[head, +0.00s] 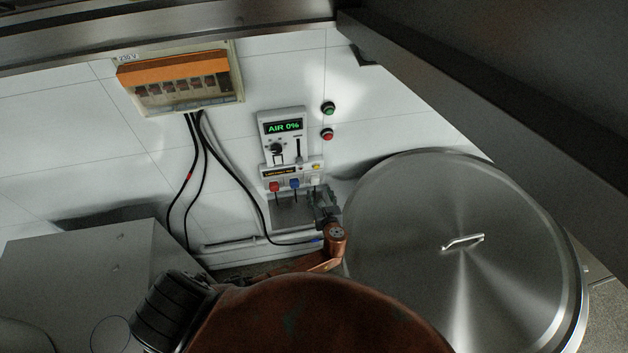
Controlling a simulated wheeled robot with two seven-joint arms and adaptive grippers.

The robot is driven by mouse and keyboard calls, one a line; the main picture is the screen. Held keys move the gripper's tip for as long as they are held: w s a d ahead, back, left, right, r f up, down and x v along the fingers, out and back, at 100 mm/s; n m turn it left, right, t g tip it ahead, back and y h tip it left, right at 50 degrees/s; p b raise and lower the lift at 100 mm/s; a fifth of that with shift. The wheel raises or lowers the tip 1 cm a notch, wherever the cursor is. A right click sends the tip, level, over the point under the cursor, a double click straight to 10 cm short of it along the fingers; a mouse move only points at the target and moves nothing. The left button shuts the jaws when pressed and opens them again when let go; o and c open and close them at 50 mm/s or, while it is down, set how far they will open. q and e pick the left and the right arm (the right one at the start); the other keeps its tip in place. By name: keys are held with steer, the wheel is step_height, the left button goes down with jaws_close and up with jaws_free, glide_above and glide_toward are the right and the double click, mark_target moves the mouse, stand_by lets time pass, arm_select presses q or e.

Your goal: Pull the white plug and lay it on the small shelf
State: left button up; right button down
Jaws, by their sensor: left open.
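The white plug (315,181) sits at the right end of a socket strip (291,172) on the tiled wall, in a row with a red plug (274,186) and a blue plug (294,183). The small shelf (286,214) is a grey plate just below the strip. My left gripper (322,191) is open and small in view, just below the white plug and over the right part of the shelf. I cannot tell whether its fingers touch the plug. My right gripper is out of view.
A control box (283,136) reading "AIR 0%" hangs above the strip, with green (328,108) and red (327,134) buttons to its right. A large round steel lid (430,255) stands close on the right. Black cables (203,160) run down from an orange-topped breaker box (180,80).

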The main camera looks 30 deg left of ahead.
mark_target(315, 182)
arm_select(q)
steer(key=b+x, duration=0.5)
steer(key=x, duration=0.2)
steer(key=shift+w+a+f, duration=0.1)
steer(key=shift+a+f, duration=0.05)
steer(key=shift+a, duration=0.05)
steer(key=shift+x, duration=0.8)
stand_by(1.0)
jaws_close()
stand_by(0.6)
steer(key=shift+d+p, duration=0.15)
steer(key=shift+p, duration=0.25)
